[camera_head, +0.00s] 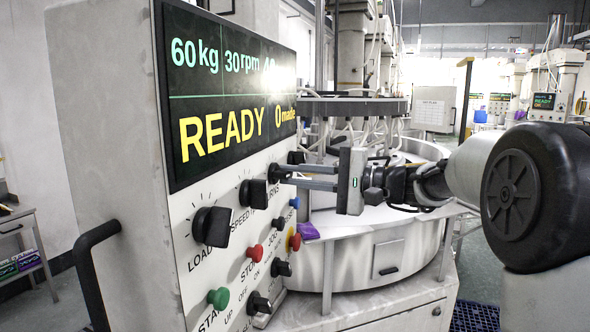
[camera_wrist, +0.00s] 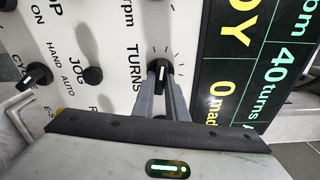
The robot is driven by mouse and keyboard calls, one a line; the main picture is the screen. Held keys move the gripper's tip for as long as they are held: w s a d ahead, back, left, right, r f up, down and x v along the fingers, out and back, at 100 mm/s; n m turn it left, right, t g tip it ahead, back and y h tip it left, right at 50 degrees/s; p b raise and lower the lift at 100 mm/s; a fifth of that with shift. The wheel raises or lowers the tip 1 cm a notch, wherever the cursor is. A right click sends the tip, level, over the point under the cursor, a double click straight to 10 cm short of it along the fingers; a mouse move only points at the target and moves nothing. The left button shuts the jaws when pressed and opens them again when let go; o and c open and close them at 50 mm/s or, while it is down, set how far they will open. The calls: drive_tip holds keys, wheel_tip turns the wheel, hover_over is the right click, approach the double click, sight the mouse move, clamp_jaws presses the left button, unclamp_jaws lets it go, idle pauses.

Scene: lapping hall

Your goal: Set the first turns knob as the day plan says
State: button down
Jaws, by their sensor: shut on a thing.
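The machine's control panel (camera_head: 240,255) fills the left of the head view. The TURNS knob (camera_wrist: 160,69) is black with a white line and sits beside its printed label in the wrist view. It also shows in the head view (camera_head: 276,173). My gripper (camera_wrist: 162,82) has one finger on each side of this knob and is shut on it; its fingers show side-on in the head view (camera_head: 288,175). The display (camera_head: 225,95) reads 60 kg, 30 rpm, READY and 0 made; the wrist view shows 40 turns on it (camera_wrist: 235,80). No readable day plan shows.
The LOAD knob (camera_head: 212,226) and SPEED knob (camera_head: 253,193) are nearer on the panel. A green button (camera_head: 218,298), a red button (camera_head: 255,253) and small black switches lie below. A black handle (camera_head: 88,270) juts from the panel's side. The round lapping machine (camera_head: 370,250) stands behind my gripper.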

drive_tip(key=shift+m+p, duration=0.3)
drive_tip(key=shift+m, duration=0.3)
drive_tip(key=c, duration=1.8)
unclamp_jaws()
drive_tip(key=shift+o, duration=0.2)
drive_tip(key=shift+d, duration=0.1)
drive_tip(key=b+v, duration=0.1)
drive_tip(key=v, duration=1.6)
drive_tip(key=shift+s+d+r, duration=0.1)
drive_tip(key=shift+s, duration=0.05)
